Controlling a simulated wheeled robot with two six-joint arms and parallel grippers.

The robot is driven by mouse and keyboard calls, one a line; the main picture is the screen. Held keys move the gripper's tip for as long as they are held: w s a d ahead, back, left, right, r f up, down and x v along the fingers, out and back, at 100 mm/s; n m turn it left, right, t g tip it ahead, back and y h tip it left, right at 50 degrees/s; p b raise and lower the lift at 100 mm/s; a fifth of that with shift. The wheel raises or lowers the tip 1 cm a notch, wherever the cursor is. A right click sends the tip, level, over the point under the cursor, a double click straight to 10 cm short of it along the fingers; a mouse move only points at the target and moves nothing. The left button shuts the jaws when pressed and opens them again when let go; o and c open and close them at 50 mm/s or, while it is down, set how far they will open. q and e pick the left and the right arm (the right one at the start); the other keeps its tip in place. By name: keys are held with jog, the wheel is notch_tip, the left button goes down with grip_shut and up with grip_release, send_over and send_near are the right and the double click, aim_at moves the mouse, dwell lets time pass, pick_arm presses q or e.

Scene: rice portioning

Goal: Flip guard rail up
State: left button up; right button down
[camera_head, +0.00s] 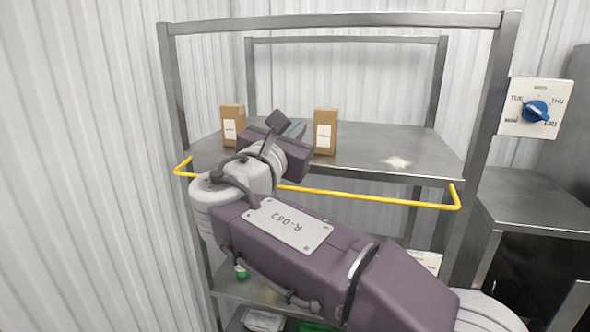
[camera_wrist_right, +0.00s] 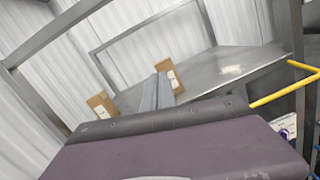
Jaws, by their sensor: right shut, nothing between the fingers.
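My right gripper (camera_head: 293,131) reaches over the left part of the shelf, between two boxes. Its grey fingers (camera_wrist_right: 156,92) are shut with nothing between them. No contact between the fingers and the rail shows. My left gripper is out of view.
Brown boxes stand on the shelf, one at the left (camera_head: 232,122) and one near the middle (camera_head: 325,130). A pale spill (camera_head: 397,162) lies at the right. Metal posts frame the shelf. A day dial (camera_head: 535,110) is mounted beside the right post.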

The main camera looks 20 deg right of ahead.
notch_tip(320, 180, down, 8)
jog(key=s+m+h+b, duration=0.1)
jog(key=m+h+b, duration=0.1)
jog(key=h+b, duration=0.15)
jog(key=n+t+y+b, duration=0.3)
jog(key=n+t+b, duration=0.1)
jog(key=n+b, duration=0.2)
send_near(297, 189)
notch_tip(297, 189, down, 6)
jog(key=w+d, duration=0.2)
jog(key=w+d+r+p, duration=0.3)
jog(key=w+r+p, duration=0.1)
jog(key=r+p, duration=0.3)
jog(key=shift+w+d+p, duration=0.2)
jog(key=shift+w+p, duration=0.1)
jog(key=shift+p, duration=0.65)
jog(key=shift+w+h, duration=0.2)
jog(key=shift+h, duration=0.05)
